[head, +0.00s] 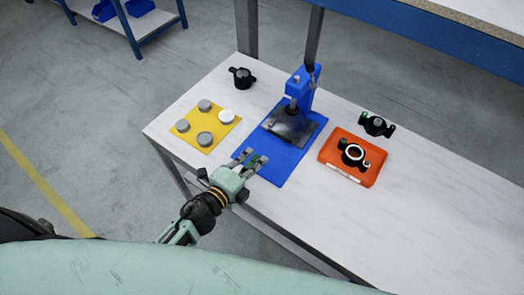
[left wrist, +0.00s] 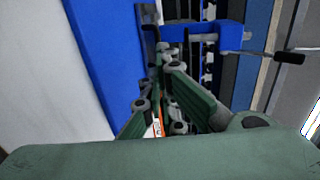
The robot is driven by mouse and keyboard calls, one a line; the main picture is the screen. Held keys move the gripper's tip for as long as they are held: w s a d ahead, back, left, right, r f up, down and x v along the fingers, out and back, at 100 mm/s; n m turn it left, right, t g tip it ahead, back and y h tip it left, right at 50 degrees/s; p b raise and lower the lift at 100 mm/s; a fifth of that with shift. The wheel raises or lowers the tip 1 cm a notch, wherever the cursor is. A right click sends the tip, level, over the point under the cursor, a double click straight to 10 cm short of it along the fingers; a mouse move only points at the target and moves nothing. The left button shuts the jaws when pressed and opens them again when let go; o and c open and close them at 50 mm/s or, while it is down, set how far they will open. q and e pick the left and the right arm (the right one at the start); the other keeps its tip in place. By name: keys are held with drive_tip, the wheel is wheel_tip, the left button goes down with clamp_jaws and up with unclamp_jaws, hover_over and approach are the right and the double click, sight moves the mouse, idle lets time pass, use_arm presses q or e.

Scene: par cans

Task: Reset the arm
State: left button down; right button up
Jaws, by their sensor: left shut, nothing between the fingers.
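My left gripper (head: 255,162) is in the head view, over the front part of the blue mat under the press. It is shut with nothing between its fingers. In the left wrist view the gripper (left wrist: 172,105) shows its fingers close together, with the blue press (left wrist: 205,35) beyond them. In the head view the blue press (head: 299,88) stands on its blue mat (head: 275,165), behind the gripper. My right gripper does not show in either view.
Left of the press is a yellow mat (head: 205,144) with several grey discs. A black part (head: 242,77) stands behind it. On the right are an orange tray (head: 340,170) holding a black ring-shaped part (head: 353,154), and another black part (head: 376,125). The table's right side is clear.

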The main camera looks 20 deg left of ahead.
use_arm(q)
drive_tip(key=v, duration=0.2)
drive_tip(key=shift+s+r, duration=0.15)
drive_tip(key=shift+s, duration=0.15)
drive_tip(key=shift+s+a, duration=0.15)
drive_tip(key=shift+s, duration=0.05)
drive_tip(key=shift+w+a+r, duration=0.1)
drive_tip(key=shift+a+r, duration=0.05)
drive_tip(key=s+a+r+n+g+y, duration=0.1)
drive_tip(key=s+a+n+g+y, duration=0.25)
drive_tip(key=a+n+y, duration=0.7)
drive_tip(key=s+d+n+g+h, duration=0.3)
drive_tip(key=s+n+g, duration=0.15)
drive_tip(key=s, duration=0.35)
drive_tip(key=s+d+n+g+h, duration=0.3)
drive_tip(key=s+n, duration=0.2)
drive_tip(key=s, duration=0.3)
wheel_tip(320, 180, down, 25)
drive_tip(key=s+g, duration=0.2)
drive_tip(key=s+a+f, duration=0.3)
drive_tip(key=s+f, duration=1.4)
drive_tip(key=shift+a+m+g, duration=0.25)
drive_tip(key=shift+m+g, duration=0.05)
drive_tip(key=shift+g, duration=0.1)
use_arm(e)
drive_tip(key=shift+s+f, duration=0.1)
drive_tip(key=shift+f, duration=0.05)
